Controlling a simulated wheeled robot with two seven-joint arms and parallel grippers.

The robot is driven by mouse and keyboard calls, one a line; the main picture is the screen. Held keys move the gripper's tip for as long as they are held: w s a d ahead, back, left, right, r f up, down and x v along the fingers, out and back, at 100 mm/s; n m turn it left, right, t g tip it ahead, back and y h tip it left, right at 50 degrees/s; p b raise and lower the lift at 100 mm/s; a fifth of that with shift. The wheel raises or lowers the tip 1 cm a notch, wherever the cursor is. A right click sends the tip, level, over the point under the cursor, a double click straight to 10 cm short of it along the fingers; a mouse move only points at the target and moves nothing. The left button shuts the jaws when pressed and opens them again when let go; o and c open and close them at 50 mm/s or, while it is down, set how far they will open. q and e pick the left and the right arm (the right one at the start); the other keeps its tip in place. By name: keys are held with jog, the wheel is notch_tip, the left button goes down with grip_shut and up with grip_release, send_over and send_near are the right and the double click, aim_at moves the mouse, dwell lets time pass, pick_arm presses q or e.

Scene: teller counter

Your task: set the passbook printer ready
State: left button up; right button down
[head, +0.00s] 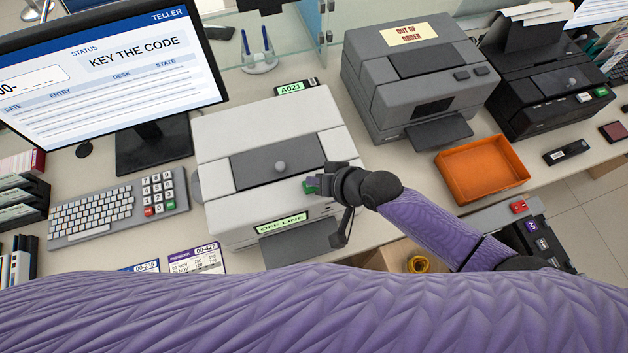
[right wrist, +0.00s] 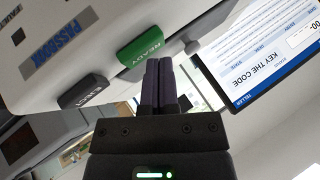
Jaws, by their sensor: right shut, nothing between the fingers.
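The passbook printer (head: 265,135) is white with a grey lid panel and a round knob, on the counter in the head view. Its small display (head: 281,223) reads OFF LINE. In the right wrist view its front shows a blue PASSBOOK label (right wrist: 50,48), a green READY button (right wrist: 146,54) and a dark EJECT button (right wrist: 83,92). My right gripper (head: 318,185) is at the printer's front right. Its shut, empty fingers (right wrist: 159,64) point at the READY button, with tips at its lower edge; I cannot tell whether they touch. My left gripper is not in view.
A grey printer (head: 418,75) marked OUT OF ORDER and a black printer (head: 545,85) stand to the right. An orange tray (head: 482,172) is near the counter edge. A keyboard (head: 115,208) and a monitor (head: 105,60) reading KEY THE CODE are left. Passbooks (head: 198,261) lie in front.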

jog(key=shift+f+b, duration=0.35)
jog(key=shift+f, duration=0.1)
dwell(0.4)
jog(key=shift+r, duration=0.1)
jog(key=shift+r+p, duration=0.8)
jog(key=shift+p, duration=0.15)
notch_tip(320, 180, up, 5)
jog(key=p, duration=0.5)
jog(key=shift+r, duration=0.1)
dwell(0.3)
